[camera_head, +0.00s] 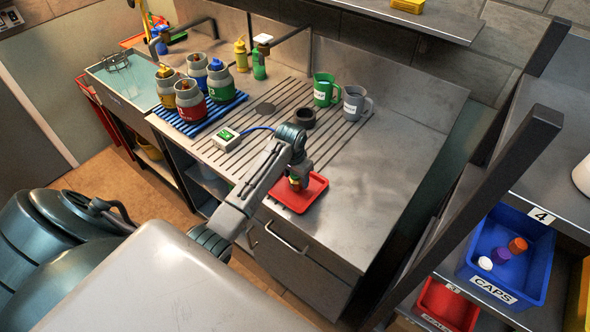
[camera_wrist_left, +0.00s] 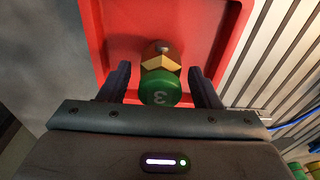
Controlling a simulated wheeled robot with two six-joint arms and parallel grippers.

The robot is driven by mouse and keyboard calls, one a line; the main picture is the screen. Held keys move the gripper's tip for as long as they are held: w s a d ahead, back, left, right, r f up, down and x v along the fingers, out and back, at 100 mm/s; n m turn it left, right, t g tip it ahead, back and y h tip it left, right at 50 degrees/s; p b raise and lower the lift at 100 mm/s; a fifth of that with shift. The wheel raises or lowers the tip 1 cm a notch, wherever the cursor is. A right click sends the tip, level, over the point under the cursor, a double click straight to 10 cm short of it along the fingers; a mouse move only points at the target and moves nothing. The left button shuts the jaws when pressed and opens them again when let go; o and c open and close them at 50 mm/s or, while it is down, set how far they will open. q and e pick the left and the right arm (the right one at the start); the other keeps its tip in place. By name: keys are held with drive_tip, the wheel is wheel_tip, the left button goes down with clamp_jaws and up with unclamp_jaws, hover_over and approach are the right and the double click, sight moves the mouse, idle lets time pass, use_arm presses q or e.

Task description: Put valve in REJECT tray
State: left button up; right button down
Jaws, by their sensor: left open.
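The valve (camera_wrist_left: 160,72), with a green end marked 3, a yellow angular middle and a brownish far end, is in the red tray (camera_wrist_left: 97,38) in the left wrist view. In the head view the red tray (camera_head: 316,189) lies on the metal counter's front part, and only a bit of yellow and green shows under my gripper. My left gripper (camera_wrist_left: 159,80) is open, with one finger on each side of the valve and small gaps between. Whether the valve rests on the tray floor is hard to tell. My right gripper is not in view.
A small white-green box (camera_head: 226,139) with a blue cable and a dark ring (camera_head: 305,118) are behind the tray. A green mug (camera_head: 325,90) and grey mug (camera_head: 355,103) stand farther back. Several jars sit on a blue rack (camera_head: 197,118). The counter right of the tray is clear.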

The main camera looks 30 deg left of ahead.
use_arm(q)
drive_tip(key=r+b, duration=0.1)
drive_tip(key=r, duration=0.2)
drive_tip(key=r+b, duration=0.1)
drive_tip(key=r, duration=0.3)
drive_tip(key=s+r+b, duration=0.1)
drive_tip(key=r, duration=0.2)
drive_tip(key=shift+s+a+r+b, duration=0.1)
drive_tip(key=shift+r+b, duration=0.2)
drive_tip(key=shift+r, duration=0.05)
drive_tip(key=shift+s+r, duration=0.15)
drive_tip(key=shift+r, duration=0.4)
